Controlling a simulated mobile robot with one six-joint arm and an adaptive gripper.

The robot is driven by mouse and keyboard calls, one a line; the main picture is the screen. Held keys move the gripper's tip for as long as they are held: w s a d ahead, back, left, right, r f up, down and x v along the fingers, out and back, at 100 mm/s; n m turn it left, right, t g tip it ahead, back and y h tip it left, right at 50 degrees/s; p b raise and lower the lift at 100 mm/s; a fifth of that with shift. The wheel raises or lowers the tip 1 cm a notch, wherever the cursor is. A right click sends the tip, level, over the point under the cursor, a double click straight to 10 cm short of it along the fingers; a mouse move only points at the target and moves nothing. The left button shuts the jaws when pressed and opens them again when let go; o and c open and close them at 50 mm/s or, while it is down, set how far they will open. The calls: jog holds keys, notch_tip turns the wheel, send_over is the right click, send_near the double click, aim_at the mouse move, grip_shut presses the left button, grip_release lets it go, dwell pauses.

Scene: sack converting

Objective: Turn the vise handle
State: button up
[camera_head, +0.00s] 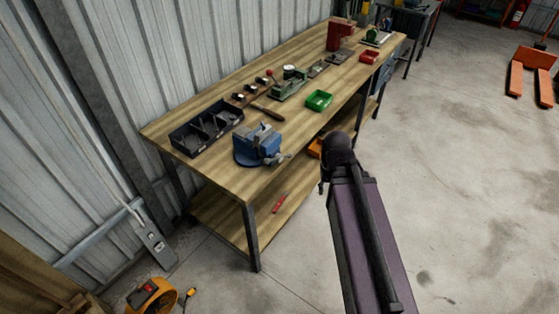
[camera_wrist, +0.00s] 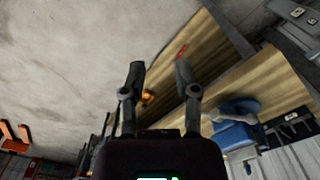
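The blue vise (camera_head: 254,151) stands on the near corner of the wooden workbench (camera_head: 222,178). Its grey handle (camera_head: 284,158) sticks out at the front right of the vise. In the head view my arm is right of the bench and mostly hides the gripper.
A dark divided bin (camera_head: 207,128) sits behind the vise, with a file-like tool (camera_head: 267,113) and a green tray (camera_head: 319,100) farther along. A lower shelf holds a red item (camera_head: 279,204). A yellow-orange machine (camera_head: 152,297) is on the floor.

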jog(key=shift+f, duration=0.1)
grip_shut()
jog(key=w+a+f+m+t+y+b, duration=0.1)
jog(key=w+f+m+y+b, duration=0.4)
jog(key=w+m+b, duration=0.6)
jog(key=w+a+f+m+t+y+b, duration=0.2)
jog(key=w+f+m+y+b, duration=0.4)
jog(key=w+m+b, duration=0.5)
notch_tip(320, 180, down, 2)
jog(key=m, duration=0.6)
jog(key=shift+w+m, duration=0.35)
jog(key=shift+m, duration=0.05)
